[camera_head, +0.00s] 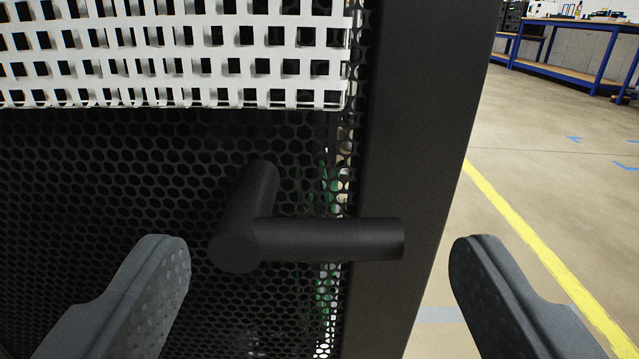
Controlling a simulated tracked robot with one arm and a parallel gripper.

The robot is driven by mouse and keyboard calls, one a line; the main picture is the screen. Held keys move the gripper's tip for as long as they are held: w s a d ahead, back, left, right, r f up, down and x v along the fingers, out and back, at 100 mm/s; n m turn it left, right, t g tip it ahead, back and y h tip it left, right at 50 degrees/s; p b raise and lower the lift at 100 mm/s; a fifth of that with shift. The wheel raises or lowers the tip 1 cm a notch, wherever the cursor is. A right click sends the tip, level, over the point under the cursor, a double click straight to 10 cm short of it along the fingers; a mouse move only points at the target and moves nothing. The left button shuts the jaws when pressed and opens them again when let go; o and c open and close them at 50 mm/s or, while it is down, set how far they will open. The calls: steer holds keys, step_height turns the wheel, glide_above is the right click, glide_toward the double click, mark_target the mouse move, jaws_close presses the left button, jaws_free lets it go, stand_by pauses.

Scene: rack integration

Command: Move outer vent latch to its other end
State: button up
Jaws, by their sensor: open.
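The black latch handle (325,238) stands out from a black perforated vent panel (120,190). It has a round post, and its bar points to the right, with the bar's end in front of the dark rack frame post (415,120). My gripper (318,265) is open and empty. One finger is at the lower left and the other at the lower right, with the latch between them in the picture. Neither finger appears to touch the latch. The latch's mount behind the post is hidden.
A white perforated grille (200,62) crosses the upper left above the latch. Green and pale parts show through the mesh behind it. To the right is open floor (540,150) with a yellow line (540,245). Blue workbenches (575,55) stand far back.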

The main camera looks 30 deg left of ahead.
steer(key=shift+x, duration=1)
steer(key=c, duration=0.8)
steer(key=shift+d, duration=0.15)
